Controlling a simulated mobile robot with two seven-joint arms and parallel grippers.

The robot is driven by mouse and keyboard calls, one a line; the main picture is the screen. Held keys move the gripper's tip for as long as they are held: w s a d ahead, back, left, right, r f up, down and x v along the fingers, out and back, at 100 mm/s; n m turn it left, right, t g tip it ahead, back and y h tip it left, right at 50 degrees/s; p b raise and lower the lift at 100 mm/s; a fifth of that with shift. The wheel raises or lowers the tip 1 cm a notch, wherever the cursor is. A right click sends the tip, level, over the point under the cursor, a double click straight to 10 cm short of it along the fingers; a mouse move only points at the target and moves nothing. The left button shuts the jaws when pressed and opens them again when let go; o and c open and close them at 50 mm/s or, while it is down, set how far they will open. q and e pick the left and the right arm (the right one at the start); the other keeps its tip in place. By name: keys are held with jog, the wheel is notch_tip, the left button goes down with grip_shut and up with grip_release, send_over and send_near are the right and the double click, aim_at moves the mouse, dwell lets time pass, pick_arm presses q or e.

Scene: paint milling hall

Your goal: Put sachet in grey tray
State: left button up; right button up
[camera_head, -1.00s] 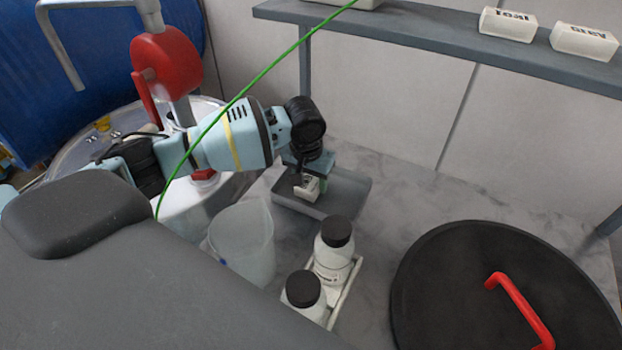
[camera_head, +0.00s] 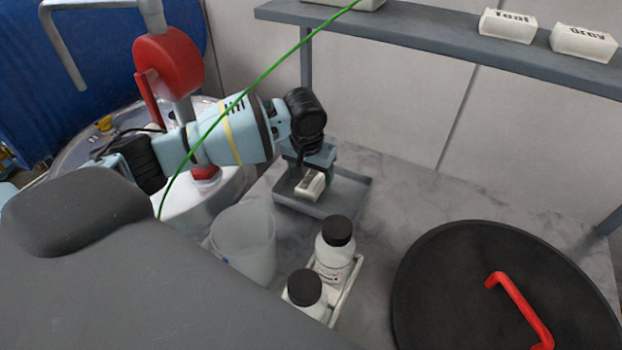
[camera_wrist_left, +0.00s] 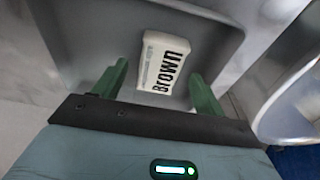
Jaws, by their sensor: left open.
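The sachet (camera_head: 311,184) is a small white block that lies in the grey tray (camera_head: 345,203) on the bench. In the left wrist view the sachet (camera_wrist_left: 162,62) shows the word "Brown" and rests on the floor of the tray (camera_wrist_left: 88,45). My left gripper (camera_head: 309,180) is over the tray. In the wrist view its two green fingers (camera_wrist_left: 158,85) stand apart on either side of the sachet's near end, with gaps between them and it. My right gripper is not in view.
A translucent beaker (camera_head: 243,245) and two black-capped bottles (camera_head: 334,255) in a white holder stand in front of the tray. A large black lid (camera_head: 450,290) with a red handle lies at the right. A shelf (camera_head: 430,42) holding labelled white blocks runs above.

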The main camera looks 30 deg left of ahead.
aim_at(308, 186)
pick_arm(q)
notch_tip(308, 186, up, 10)
jog(key=s+p, duration=0.1)
jog(key=shift+s, duration=0.25)
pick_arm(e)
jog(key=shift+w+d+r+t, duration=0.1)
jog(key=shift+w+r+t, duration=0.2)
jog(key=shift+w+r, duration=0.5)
pick_arm(q)
jog(key=shift+d, duration=0.1)
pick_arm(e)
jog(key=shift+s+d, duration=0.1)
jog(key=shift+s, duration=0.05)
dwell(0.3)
